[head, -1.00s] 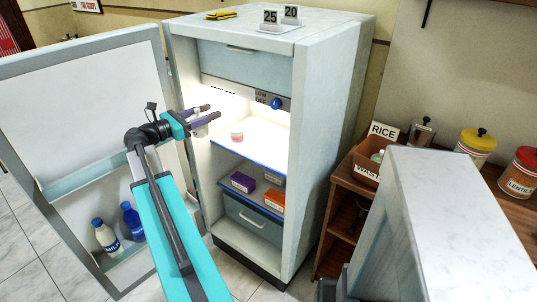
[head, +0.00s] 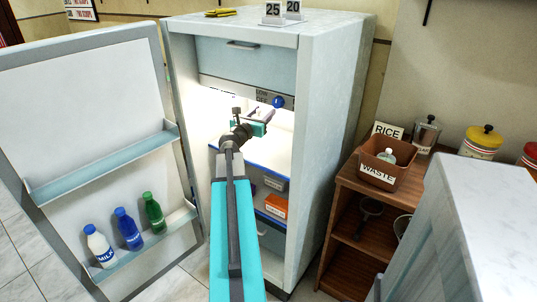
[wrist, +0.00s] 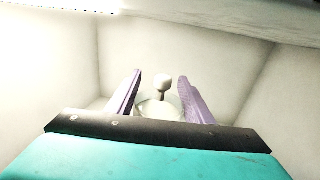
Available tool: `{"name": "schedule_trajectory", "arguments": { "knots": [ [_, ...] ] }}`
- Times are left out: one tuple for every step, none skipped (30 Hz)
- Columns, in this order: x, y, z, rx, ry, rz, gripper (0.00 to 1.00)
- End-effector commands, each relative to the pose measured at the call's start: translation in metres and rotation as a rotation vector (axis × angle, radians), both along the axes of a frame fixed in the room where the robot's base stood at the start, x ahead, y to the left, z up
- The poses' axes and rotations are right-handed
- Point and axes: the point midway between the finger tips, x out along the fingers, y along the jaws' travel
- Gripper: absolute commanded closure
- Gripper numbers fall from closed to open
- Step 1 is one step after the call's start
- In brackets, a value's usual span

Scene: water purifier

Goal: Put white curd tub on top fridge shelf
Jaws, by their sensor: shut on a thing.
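My gripper (head: 262,113) is inside the open fridge (head: 335,120), above the blue-edged top shelf (head: 284,148). In the wrist view its two purple fingers (wrist: 158,92) are shut on the white curd tub (wrist: 150,108), whose pale round knob (wrist: 162,82) sticks up between them. The tub's lower part is hidden by the gripper's dark bar, so I cannot tell whether it touches the shelf.
The fridge door (head: 85,110) stands open at left with several bottles on its rack. An orange box (head: 276,205) and a grey box (head: 274,183) are on the lower shelf. A brown waste bin (head: 385,165) stands on a wooden stand at right.

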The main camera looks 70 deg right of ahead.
Motion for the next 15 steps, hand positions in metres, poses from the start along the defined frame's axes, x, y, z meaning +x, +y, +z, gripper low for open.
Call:
{"name": "schedule_trajectory", "arguments": {
  "knots": [
    [0.0, 0.0, -0.002, 0.0, 0.0, 0.009, 0.8],
    [0.001, 0.0, -0.002, 0.0, 0.0, 0.015, 0.8],
    [0.002, 0.0, -0.002, 0.0, -0.001, 0.02, 0.8],
    [0.003, 0.0, -0.002, 0.0, -0.001, 0.023, 0.8],
    [0.004, 0.0, -0.002, 0.0, -0.001, 0.025, 0.8],
    [0.005, 0.001, -0.002, 0.0, -0.001, 0.026, 0.8],
    [0.005, 0.001, -0.002, 0.0, -0.001, 0.027, 0.8],
    [0.006, 0.002, -0.002, 0.0, -0.001, 0.028, 0.8],
    [0.007, 0.002, -0.002, 0.0, -0.001, 0.029, 0.8],
    [0.008, 0.002, -0.002, 0.0, -0.001, 0.029, 0.8],
    [0.008, 0.003, -0.001, 0.0, -0.001, 0.03, 0.8],
    [0.009, 0.003, -0.002, 0.0, 0.0, 0.031, 0.8],
    [0.009, 0.003, -0.002, 0.0, 0.0, 0.031, 0.8],
    [0.01, 0.004, -0.003, 0.0, 0.0, 0.032, 0.8],
    [0.01, 0.004, -0.004, 0.0, 0.0, 0.032, 0.8]
  ]
}}
